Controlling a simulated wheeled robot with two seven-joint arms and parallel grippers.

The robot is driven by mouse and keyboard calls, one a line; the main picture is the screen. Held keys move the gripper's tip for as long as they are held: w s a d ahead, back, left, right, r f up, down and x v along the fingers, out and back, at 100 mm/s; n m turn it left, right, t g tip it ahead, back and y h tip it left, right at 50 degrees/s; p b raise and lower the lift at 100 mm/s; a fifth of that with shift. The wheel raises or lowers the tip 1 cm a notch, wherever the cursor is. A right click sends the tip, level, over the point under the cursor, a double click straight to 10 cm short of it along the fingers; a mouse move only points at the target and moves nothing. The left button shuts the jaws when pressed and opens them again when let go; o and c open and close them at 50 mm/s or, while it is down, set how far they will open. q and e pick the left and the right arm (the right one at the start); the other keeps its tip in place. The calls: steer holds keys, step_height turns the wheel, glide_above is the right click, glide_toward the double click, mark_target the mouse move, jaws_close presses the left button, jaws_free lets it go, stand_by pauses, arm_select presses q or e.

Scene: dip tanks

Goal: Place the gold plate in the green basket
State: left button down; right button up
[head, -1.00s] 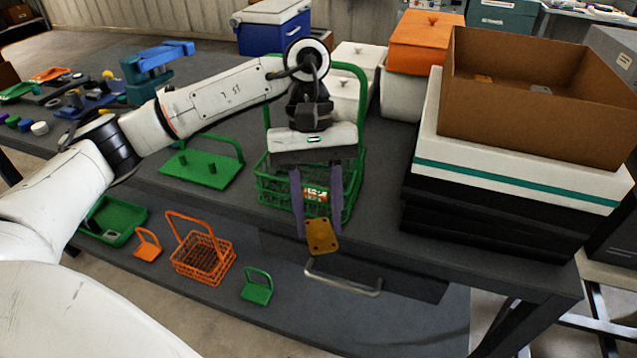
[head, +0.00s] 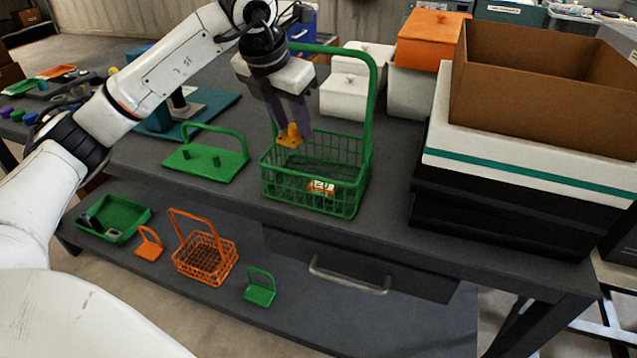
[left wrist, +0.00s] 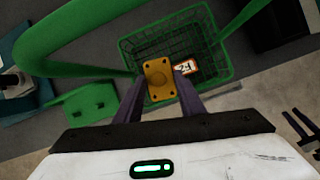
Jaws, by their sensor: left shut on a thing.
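The gold plate (head: 290,136) is a small flat piece with holes at its corners. My left gripper (head: 291,124) is shut on it and holds it over the left part of the green basket (head: 340,203), near the rim height. In the left wrist view the plate (left wrist: 159,79) sits between the fingertips (left wrist: 160,85), with the basket (left wrist: 228,62) below and behind it.
A cardboard box (head: 540,105) sits on stacked cases at the right. White bins (head: 345,96) stand behind. An orange basket (head: 205,258) is on the lower shelf, above which a drawer handle (head: 345,278) juts out.

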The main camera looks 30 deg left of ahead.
mark_target(288, 137)
arm_select(q)
steer(key=shift+w+a+n, duration=0.1)
steer(key=shift+a+n, duration=0.2)
steer(key=shift+n, duration=0.2)
step_height(288, 137, down, 5)
steer(key=shift+a+f, duration=0.1)
steer(key=shift+a, duration=0.05)
step_height(288, 137, down, 4)
steer(key=shift+f, duration=0.15)
steer(key=shift+f+b, duration=0.4)
steer(key=shift+f, duration=0.2)
steer(key=shift+f, duration=0.1)
